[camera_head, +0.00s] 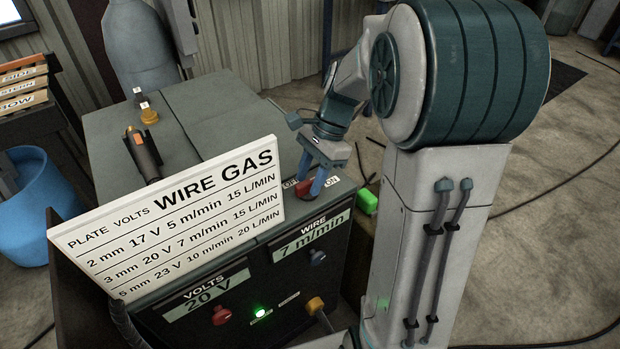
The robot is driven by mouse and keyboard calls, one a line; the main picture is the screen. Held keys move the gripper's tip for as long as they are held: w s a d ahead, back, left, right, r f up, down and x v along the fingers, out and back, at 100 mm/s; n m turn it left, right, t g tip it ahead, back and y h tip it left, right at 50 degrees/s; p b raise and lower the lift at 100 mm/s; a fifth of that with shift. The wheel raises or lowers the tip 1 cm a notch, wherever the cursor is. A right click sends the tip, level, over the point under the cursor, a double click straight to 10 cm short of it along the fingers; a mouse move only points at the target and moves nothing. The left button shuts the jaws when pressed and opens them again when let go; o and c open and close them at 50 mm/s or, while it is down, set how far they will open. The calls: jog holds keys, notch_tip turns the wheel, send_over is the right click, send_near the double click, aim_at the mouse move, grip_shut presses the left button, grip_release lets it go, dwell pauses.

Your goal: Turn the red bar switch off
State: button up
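A red switch part (304,189) shows on top of the grey welding machine (215,110), near its front right edge. It sits by a small label that reads "ON" at its right end; the rest of the label is partly hidden. My gripper (311,180) points down at this switch, with its blue fingers right at it. The fingers and wrist cover part of the switch, so its bar's direction is unclear. I cannot tell whether the fingers touch it or how far apart they are.
A white settings board (170,215) stands along the machine's front left. A torch (143,155) and an orange-yellow knob (149,116) are on top. A green block (367,201) is at the right.

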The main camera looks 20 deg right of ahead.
jog(key=shift+a+f, duration=0.1)
jog(key=shift+f, duration=0.1)
grip_shut()
